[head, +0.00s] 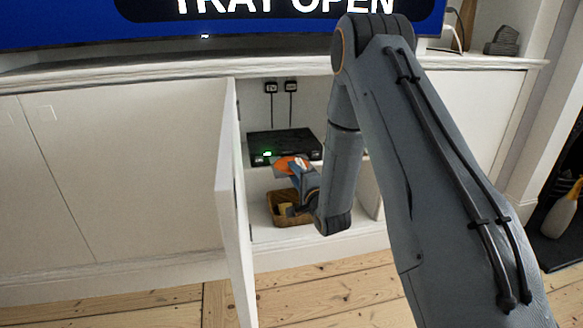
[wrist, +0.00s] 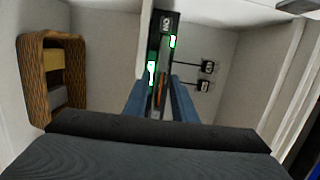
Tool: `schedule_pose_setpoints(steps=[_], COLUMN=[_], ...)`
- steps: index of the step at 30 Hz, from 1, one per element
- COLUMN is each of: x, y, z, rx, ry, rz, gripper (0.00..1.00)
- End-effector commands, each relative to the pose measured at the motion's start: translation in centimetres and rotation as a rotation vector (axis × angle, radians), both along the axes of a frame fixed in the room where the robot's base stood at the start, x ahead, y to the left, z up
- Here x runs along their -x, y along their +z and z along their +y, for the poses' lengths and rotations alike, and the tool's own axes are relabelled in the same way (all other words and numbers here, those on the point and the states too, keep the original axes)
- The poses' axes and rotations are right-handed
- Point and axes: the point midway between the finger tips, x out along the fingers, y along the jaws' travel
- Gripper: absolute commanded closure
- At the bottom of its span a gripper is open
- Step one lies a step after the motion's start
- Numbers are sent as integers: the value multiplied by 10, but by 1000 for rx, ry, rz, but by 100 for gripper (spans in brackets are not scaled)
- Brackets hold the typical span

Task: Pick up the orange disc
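The orange disc (head: 286,164) lies flat at the front of the black disc player (head: 262,140), on the middle shelf of the open cabinet. In the wrist view the disc (wrist: 159,88) shows edge-on as a thin orange-red strip. My gripper (wrist: 160,100) has its blue fingers apart, one to each side of that strip, with dark space between. In the head view my gripper (head: 300,178) is at the disc and covers part of it. Whether a finger touches the disc cannot be told. The wrist view also shows the player (wrist: 164,30) with green lights.
A wicker basket (head: 283,219) with yellow and grey items stands on the lower shelf. The open cabinet door (head: 232,200) is close to my arm's left. Two black plugs (head: 280,87) are on the back wall. A screen (head: 100,25) above reads "TRAY OPEN".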

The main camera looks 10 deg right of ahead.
Motion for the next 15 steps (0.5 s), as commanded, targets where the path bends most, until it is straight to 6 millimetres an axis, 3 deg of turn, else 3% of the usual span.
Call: schedule_pose_setpoints(steps=[2, 6, 15], x=[0, 0, 0], y=[0, 0, 0], z=[0, 0, 0], rx=[0, 0, 0], ry=[0, 0, 0], rz=[0, 0, 1], gripper=[76, 99, 100])
